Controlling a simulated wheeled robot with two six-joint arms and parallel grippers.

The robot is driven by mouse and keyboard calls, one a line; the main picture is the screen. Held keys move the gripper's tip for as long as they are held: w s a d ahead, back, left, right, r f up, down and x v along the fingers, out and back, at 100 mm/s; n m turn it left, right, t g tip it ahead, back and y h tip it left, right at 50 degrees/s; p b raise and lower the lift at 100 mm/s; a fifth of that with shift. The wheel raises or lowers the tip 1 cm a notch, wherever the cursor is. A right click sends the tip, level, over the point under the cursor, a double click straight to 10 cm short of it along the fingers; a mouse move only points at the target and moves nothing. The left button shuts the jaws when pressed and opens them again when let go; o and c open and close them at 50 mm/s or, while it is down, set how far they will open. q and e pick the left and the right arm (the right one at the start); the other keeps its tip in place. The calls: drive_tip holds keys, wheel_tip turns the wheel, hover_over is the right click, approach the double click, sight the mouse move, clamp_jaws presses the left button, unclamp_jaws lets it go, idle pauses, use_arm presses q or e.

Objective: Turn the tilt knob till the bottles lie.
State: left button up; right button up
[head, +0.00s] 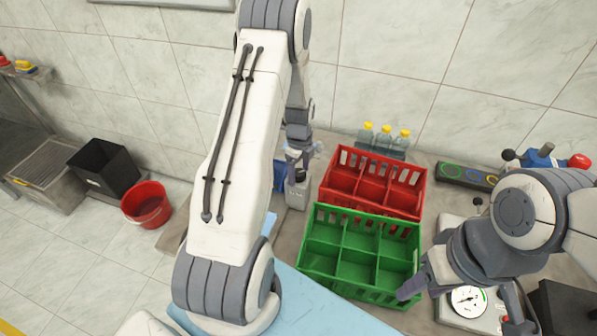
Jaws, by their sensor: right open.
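Three clear bottles (383,141) with yellow caps stand upright behind the red crate. My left gripper (299,166) points down over a small grey box (298,194) left of the crates. A dark knob-like part (300,176) on that box is mostly hidden by the fingers. I cannot tell whether it is the tilt knob, or whether the fingers are open or touching it. My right gripper (463,303) is open and empty, its fingers spread on either side of a round white dial (468,301) at the lower right.
A red crate (425,190) and a green crate (310,262), both with empty compartments, fill the middle. A panel with coloured rings (465,175) and a blue device with a red ball (545,157) stand at right. A red bucket (147,205) and black bin (105,170) are at left.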

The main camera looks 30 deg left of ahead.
use_arm(q)
drive_tip(key=n, duration=0.9)
drive_tip(key=shift+n, duration=0.3)
drive_tip(key=c, duration=1.2)
drive_tip(key=m, duration=0.5)
clamp_jaws()
drive_tip(key=m, duration=0.4)
drive_tip(key=shift+m, duration=0.4)
drive_tip(key=o, duration=1.2)
unclamp_jaws()
